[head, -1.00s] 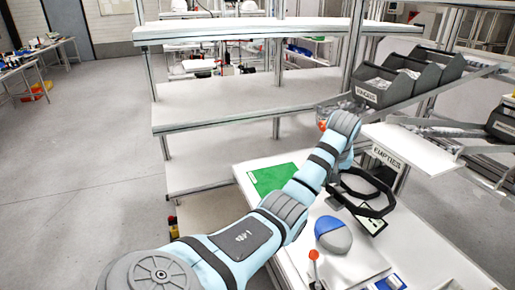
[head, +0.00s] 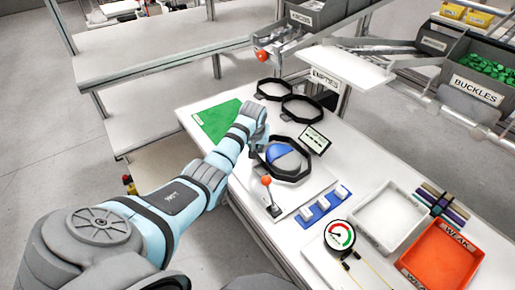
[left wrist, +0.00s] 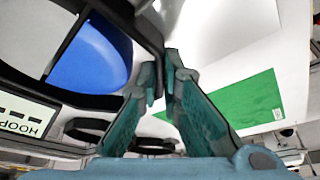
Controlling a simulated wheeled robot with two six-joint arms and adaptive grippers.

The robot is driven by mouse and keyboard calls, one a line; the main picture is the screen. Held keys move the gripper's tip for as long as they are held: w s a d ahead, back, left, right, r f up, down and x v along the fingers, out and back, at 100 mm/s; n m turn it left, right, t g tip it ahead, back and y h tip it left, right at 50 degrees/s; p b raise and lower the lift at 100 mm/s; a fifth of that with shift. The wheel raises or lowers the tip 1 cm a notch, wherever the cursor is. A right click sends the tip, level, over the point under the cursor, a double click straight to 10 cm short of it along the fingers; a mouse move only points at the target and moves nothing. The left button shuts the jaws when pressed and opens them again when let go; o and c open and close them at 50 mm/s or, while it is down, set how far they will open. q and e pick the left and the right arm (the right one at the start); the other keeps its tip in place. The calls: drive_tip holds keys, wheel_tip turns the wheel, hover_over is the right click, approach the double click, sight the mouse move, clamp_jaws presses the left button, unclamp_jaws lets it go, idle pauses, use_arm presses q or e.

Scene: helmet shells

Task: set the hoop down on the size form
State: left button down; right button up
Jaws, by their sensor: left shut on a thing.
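My left gripper (head: 259,146) is shut on the rim of a black, many-sided hoop (head: 291,179). The hoop appears around the size form (head: 285,158), a blue and grey dome on a white board. I cannot tell whether the hoop rests on it or is slightly above. In the left wrist view, the fingers (left wrist: 160,78) pinch the hoop's rim, and the black band (left wrist: 60,92) passes in front of the form's blue part (left wrist: 92,55). My right gripper is not in view.
Two more black hoops (head: 302,108) lie behind, near a tilted label card (head: 314,139). A lever with an orange knob (head: 266,181), a blue fixture (head: 325,207), a gauge (head: 340,235), a white tray (head: 378,239) and an orange bin (head: 424,278) stand nearer. A green mat (head: 215,121) lies left.

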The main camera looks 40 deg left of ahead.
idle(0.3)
use_arm(q)
drive_tip(key=shift+f, duration=0.45)
drive_tip(key=c, duration=1.7)
unclamp_jaws()
